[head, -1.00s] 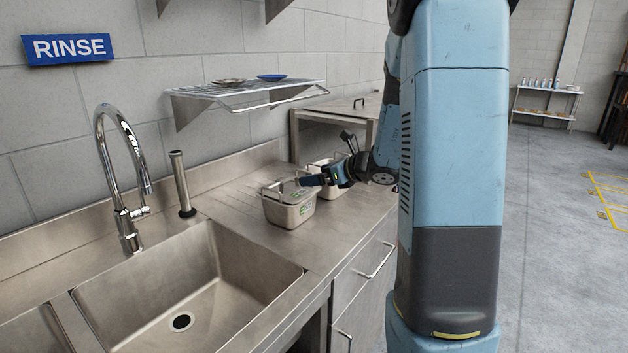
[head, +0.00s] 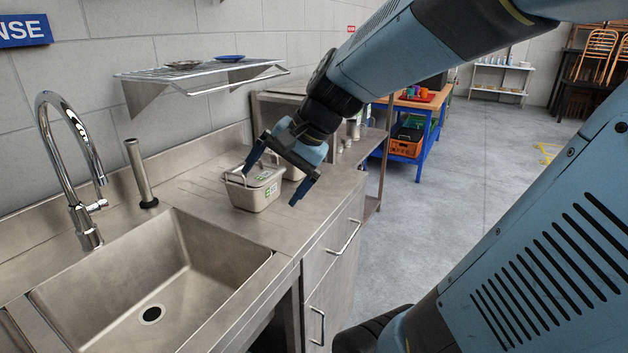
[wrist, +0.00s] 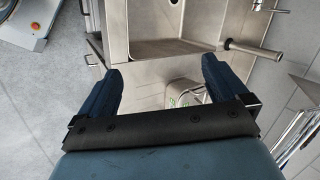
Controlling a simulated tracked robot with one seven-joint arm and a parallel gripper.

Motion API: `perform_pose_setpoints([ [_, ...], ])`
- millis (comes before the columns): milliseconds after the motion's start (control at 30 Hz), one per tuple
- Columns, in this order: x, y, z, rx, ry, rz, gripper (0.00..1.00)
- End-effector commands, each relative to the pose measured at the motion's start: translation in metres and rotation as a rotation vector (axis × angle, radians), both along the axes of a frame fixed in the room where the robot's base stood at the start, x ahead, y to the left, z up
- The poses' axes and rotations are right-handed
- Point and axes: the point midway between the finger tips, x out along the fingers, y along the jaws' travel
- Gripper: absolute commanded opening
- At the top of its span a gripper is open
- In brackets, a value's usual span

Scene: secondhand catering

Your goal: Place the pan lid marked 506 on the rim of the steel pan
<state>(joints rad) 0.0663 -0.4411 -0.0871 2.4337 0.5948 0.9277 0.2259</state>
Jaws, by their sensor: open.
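The pan's corner shows in the wrist view (wrist: 184,93), between the fingers and partly hidden by my gripper. My gripper (head: 272,188) is open and empty, its fingers spread in front of and above the pan in the head view. A second steel pan (head: 294,172) stands behind, mostly hidden by my gripper.
The sink basin (head: 150,285) with a tall tap (head: 75,150) and an upright pipe (head: 140,172) lies left. A wall shelf (head: 190,75) holds two plates above. A blue workbench (head: 423,140) stands behind.

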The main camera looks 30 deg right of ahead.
Motion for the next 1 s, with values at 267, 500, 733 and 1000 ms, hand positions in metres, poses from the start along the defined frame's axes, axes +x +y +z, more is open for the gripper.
perform_pose_setpoints([
  [267, -0.056, -0.023, 0.011, -0.428, -0.182, 0.328, 1.00],
  [500, -0.079, -0.041, 0.020, -0.670, -0.261, 0.484, 1.00],
  [733, -0.082, -0.041, 0.021, -0.717, -0.272, 0.514, 1.00],
  [1000, -0.082, -0.041, 0.021, -0.715, -0.272, 0.511, 1.00],
])
